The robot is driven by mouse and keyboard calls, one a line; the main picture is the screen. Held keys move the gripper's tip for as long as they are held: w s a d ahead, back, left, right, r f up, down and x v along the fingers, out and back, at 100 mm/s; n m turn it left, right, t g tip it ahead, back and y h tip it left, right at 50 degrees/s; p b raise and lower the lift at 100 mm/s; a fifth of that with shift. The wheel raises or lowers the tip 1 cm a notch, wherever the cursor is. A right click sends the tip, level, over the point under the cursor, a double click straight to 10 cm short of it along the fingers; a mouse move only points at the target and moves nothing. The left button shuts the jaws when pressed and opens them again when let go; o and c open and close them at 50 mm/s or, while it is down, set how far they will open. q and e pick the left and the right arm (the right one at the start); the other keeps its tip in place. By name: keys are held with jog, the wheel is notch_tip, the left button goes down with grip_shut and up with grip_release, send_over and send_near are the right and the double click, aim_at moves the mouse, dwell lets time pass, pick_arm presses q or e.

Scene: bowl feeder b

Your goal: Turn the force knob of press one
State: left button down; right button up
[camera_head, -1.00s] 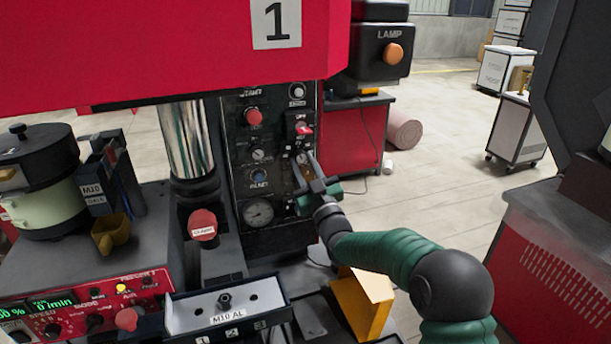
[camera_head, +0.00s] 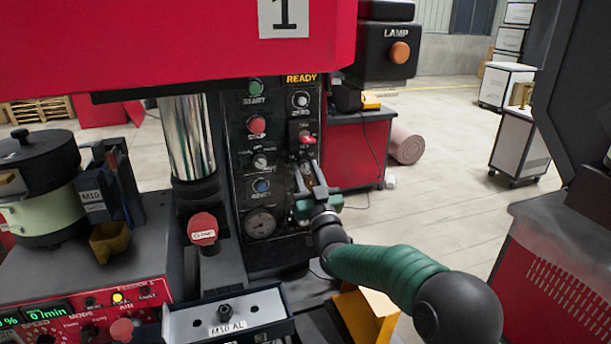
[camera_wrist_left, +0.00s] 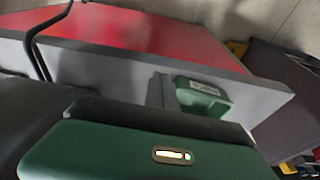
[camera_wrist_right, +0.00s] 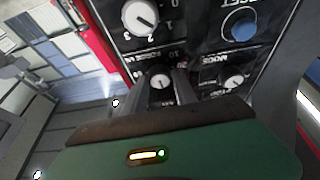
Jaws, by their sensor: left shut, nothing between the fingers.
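Press one's dark control panel (camera_head: 285,117) stands below the red press head (camera_head: 190,45) marked 1. My right gripper (camera_head: 309,167) is at the panel's right side, below the red-handled switch (camera_head: 305,139). In the right wrist view, the fingers (camera_wrist_right: 163,80) stand apart, with a small round knob (camera_wrist_right: 159,83) between them, apparently the force knob. I cannot tell whether they touch it, and its label is unclear. My left gripper is outside the head view. In the left wrist view its shut fingers (camera_wrist_left: 161,92) point toward a grey surface and a green box (camera_wrist_left: 203,95).
The panel also has a green start button (camera_head: 256,88), a red stop button (camera_head: 257,124), a blue button (camera_head: 261,186) and a gauge (camera_head: 260,223). Open floor is behind right.

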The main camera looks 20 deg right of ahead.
jog(key=o, duration=0.3)
jog(key=shift+s, duration=0.1)
jog(key=shift+f, duration=0.15)
jog(key=shift+s+f, duration=0.2)
jog(key=shift+f, duration=0.05)
jog(key=b+v, duration=0.2)
jog(key=v, duration=1.4)
jog(key=shift+s+b, duration=0.15)
jog(key=shift+b, duration=0.25)
